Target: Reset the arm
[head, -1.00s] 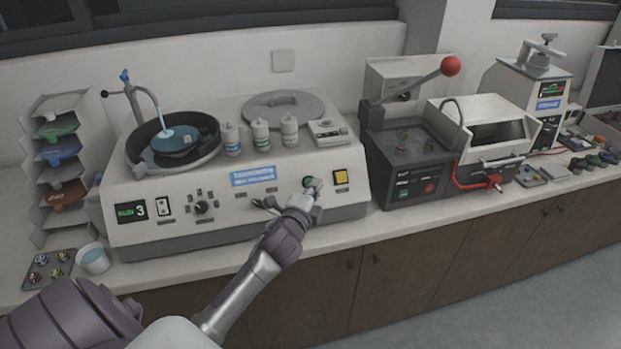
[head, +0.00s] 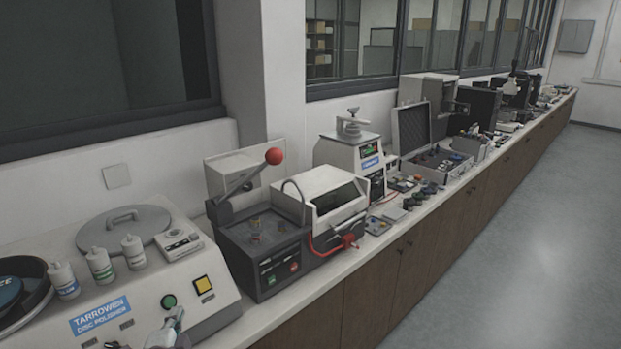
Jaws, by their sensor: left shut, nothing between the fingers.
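My left gripper (head: 172,327) shows at the bottom edge, in front of the disc polisher's panel (head: 95,325), just below its green button (head: 168,301). Its fingers are shut and empty, and the rest of the arm is cut off by the frame. I cannot tell whether it touches the panel. My right gripper is not in view. A dark machine (head: 268,255) with a tilted grey lever and a red ball knob (head: 274,156) stands right of the polisher, apart from my gripper.
White bottles (head: 101,266) and a grey lid (head: 122,229) sit on the polisher. The counter continues right with more instruments and an open case (head: 437,155). The floor (head: 480,260) is clear.

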